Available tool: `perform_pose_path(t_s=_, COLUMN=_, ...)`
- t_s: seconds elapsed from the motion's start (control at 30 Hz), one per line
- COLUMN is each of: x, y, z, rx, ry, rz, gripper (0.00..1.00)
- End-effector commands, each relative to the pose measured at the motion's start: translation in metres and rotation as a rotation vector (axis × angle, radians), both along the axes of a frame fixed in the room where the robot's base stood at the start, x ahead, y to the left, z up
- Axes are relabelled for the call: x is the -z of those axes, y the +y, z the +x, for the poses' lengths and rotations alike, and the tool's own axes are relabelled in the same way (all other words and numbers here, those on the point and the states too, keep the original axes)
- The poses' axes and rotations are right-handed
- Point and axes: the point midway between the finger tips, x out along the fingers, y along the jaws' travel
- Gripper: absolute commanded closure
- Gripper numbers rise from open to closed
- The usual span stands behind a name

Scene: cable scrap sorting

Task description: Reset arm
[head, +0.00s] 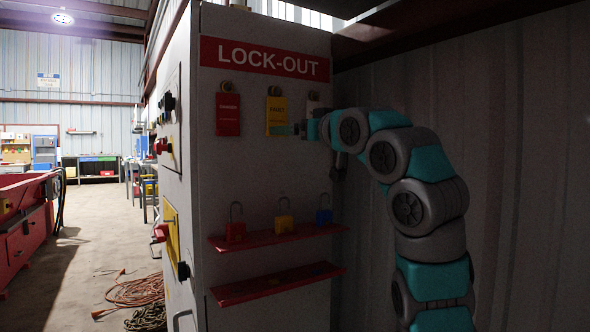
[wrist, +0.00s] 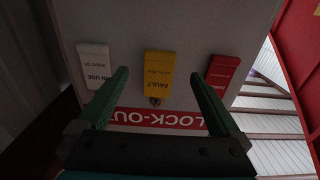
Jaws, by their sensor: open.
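My gripper (wrist: 159,75) is open and empty in the wrist view, its two dark green fingers spread apart. It faces the lock-out panel, with the yellow FAULT tag (wrist: 158,72) showing between the fingers. The white IN USE tag (wrist: 95,66) is left of the fingers and the red tag (wrist: 222,74) is to the right; lettering there is upside down. In the head view my arm reaches up from the lower right and bends left, and the gripper (head: 300,130) is at the panel's right, near the yellow tag (head: 276,112). The white tag (head: 312,107) is partly hidden by it.
The lower red shelf (head: 278,285) is empty. A corrugated wall (head: 540,150) is behind my arm. Coiled cable (head: 138,291) and chain (head: 148,317) lie on the floor.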

Motion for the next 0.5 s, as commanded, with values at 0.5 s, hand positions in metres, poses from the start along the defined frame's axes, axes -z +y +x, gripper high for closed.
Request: perform_pose_path(t_s=0.5, x=0.014, y=-0.020, z=0.047, rx=0.132, ry=0.238, rz=-0.023, gripper=0.00)
